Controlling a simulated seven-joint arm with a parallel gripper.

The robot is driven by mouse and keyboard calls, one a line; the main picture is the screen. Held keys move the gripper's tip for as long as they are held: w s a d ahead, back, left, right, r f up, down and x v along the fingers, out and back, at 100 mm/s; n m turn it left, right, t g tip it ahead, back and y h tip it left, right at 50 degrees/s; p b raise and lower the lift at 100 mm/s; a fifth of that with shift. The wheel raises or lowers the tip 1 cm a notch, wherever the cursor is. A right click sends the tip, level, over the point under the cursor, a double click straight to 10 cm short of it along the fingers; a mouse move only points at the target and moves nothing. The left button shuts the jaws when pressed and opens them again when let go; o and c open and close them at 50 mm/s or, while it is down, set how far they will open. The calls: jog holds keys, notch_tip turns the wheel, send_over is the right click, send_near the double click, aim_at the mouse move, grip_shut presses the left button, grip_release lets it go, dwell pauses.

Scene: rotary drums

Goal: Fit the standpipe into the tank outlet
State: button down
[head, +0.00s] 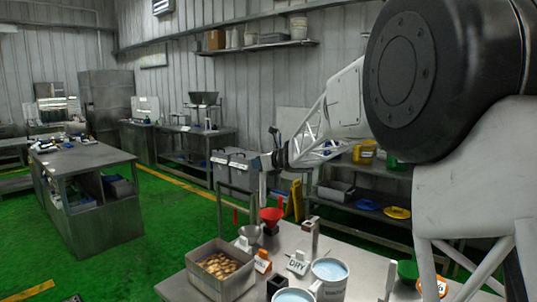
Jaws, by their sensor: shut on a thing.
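My gripper (265,161) is at the end of my arm, above the back left part of the steel table. It is small in the picture. A pale, slim upright piece (262,187) hangs straight below it and looks like the standpipe, held in the shut jaws. Its lower end is above or behind the red funnel; I cannot tell how far above the table it is. I cannot make out the tank outlet. Two pale containers of light blue liquid stand at the table's front, one upright mug-like (330,282) and one (293,295) cut off by the frame edge.
A grey box of brown pieces (207,283) stands at the table's left. A red funnel (271,215), a metal cup (250,233), a "DRY" sign (297,264), an orange tag (262,262) and a short post (315,238) stand nearby. A green item (407,271) is at right.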

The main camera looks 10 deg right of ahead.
jog(key=s+a+f+n+g, duration=0.3)
jog(key=a+f+n+g, duration=0.1)
jog(key=f+n+g, duration=0.5)
jog(key=s+a+f+n+g, duration=0.3)
jog(key=a+f+n+g, duration=0.1)
jog(key=f+n+g, duration=0.5)
jog(key=shift+a+f+n+g+y, duration=0.35)
jog(key=shift+f+g, duration=0.7)
jog(key=shift+g, duration=0.55)
jog(key=shift+f, duration=4.85)
jog(key=c, duration=1.1)
grip_release()
